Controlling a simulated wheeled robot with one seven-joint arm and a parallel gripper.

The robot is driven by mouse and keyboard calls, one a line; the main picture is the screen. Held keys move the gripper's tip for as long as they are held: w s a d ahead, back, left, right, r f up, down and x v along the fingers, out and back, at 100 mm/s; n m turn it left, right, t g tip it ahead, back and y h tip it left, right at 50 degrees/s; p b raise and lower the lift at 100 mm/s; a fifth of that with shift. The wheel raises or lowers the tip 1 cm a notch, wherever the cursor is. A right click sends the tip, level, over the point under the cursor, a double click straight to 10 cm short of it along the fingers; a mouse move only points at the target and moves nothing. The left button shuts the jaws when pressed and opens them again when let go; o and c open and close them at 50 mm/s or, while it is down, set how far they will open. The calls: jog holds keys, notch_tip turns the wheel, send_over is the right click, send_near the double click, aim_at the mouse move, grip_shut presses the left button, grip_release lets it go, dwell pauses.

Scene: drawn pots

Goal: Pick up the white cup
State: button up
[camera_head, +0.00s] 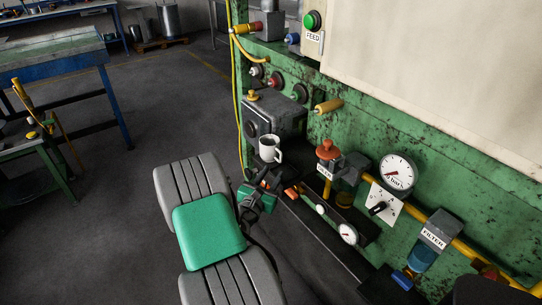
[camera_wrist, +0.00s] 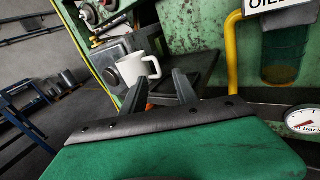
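My gripper (camera_head: 265,177) is just below and in front of the cup in the head view. In the wrist view its two dark fingers (camera_wrist: 161,77) are spread apart with nothing held between them. The left finger is in front of the cup's lower edge; whether it touches cannot be told.
A grey box (camera_head: 277,115) with a round knob stands behind the cup. An orange-topped valve (camera_head: 328,150) and pressure gauge (camera_head: 397,173) lie to the right. A yellow pipe (camera_wrist: 232,55) runs right of my fingers. Open floor (camera_head: 110,190) lies left.

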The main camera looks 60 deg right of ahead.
aim_at(273, 151)
jog(key=shift+n, duration=0.3)
jog(key=d, duration=0.2)
jog(key=w+d, duration=0.1)
jog(key=d, duration=0.2)
jog(key=d+p, duration=0.1)
jog(key=d, duration=0.1)
jog(key=shift+w+d+f, duration=0.1)
jog(key=shift+w+d, duration=0.05)
jog(key=shift+d, duration=0.25)
grip_shut()
dwell(0.6)
